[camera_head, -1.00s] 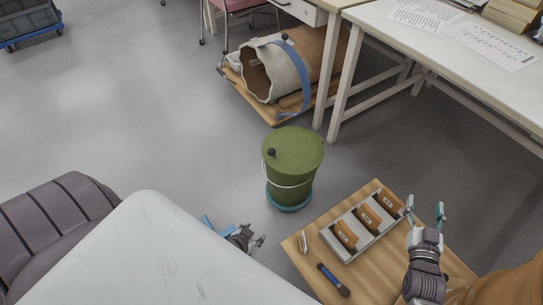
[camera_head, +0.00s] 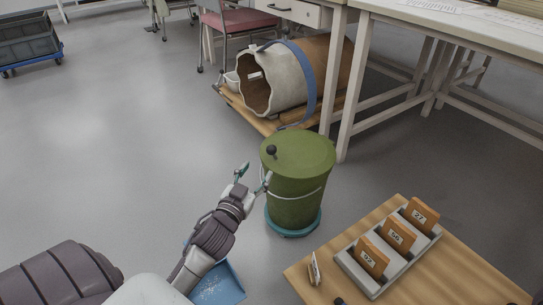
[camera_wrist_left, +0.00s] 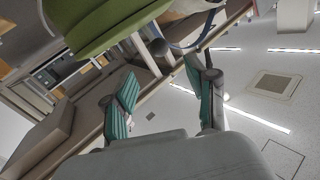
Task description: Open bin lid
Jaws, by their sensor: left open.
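The green bin (camera_head: 292,205) stands on the floor on a teal base, with a wire handle around its side. Its green lid (camera_head: 305,152) is on top and looks closed, with a black knob (camera_head: 271,151) near its left edge. My left gripper (camera_head: 254,175) is open and empty, beside the bin's left side, a little below the knob. I cannot tell whether a finger touches the bin. My right gripper is out of view.
A wooden board (camera_head: 440,270) at the lower right carries a grey rack (camera_head: 352,270) with three brown numbered pieces. A blue pan (camera_head: 222,287) lies below my left arm.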

